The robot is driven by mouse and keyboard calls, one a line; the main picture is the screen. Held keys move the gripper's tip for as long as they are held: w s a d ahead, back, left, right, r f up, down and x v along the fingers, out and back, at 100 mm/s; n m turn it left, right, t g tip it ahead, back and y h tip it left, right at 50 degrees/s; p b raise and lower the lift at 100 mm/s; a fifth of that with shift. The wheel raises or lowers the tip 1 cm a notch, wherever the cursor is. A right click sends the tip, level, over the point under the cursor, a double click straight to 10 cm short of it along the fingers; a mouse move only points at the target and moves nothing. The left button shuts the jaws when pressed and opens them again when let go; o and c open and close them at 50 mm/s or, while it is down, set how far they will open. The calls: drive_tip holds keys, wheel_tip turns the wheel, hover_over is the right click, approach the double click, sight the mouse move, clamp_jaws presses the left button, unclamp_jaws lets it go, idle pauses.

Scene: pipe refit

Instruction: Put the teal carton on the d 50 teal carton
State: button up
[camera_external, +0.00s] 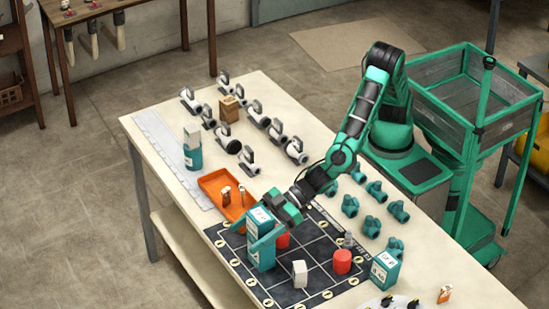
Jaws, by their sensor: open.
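A teal carton (262,252) with a white top label stands upright on the black gridded mat (322,259). My gripper (264,226) is at this carton's upper part, pointing down, its jaws open; I cannot tell whether they touch it. Another teal carton (385,269) with a white printed label stands at the mat's right edge; its size marking is too small to read surely. A third carton (193,150), teal below and pale above, stands at the table's left side. I cannot tell from the labels which is the d 50 one.
Red cylinders (342,261) and a white block (299,273) stand on the mat. An orange tray (213,186) holds small items. White pipe fittings (258,115), a brown box (229,108) and teal fittings (372,227) stand behind.

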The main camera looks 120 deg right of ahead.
drive_tip(key=shift+r, duration=0.1)
drive_tip(key=v, duration=1.2)
drive_tip(key=s+d+m+g+h, duration=0.15)
drive_tip(key=s+d, duration=0.25)
drive_tip(key=d, duration=0.6)
drive_tip(key=s+d+m+g+h, duration=0.1)
drive_tip(key=s+d+g, duration=0.3)
drive_tip(key=d, duration=0.7)
drive_tip(key=s+d+m+g+h, duration=0.15)
drive_tip(key=s+d, duration=0.35)
drive_tip(key=d, duration=0.5)
drive_tip(key=s+d+f+m+g+y, duration=0.15)
drive_tip(key=s+d, duration=0.25)
drive_tip(key=s, duration=0.4)
drive_tip(key=s+d+g, duration=0.2)
drive_tip(key=s+d, duration=0.2)
drive_tip(key=s, duration=0.4)
drive_tip(key=s+g+y, duration=0.2)
drive_tip(key=s+g, duration=0.1)
drive_tip(key=s, duration=1.7)
drive_tip(key=shift+a+f+m+y, duration=0.35)
drive_tip(key=shift+f+m, duration=0.05)
drive_tip(key=shift+m, duration=0.05)
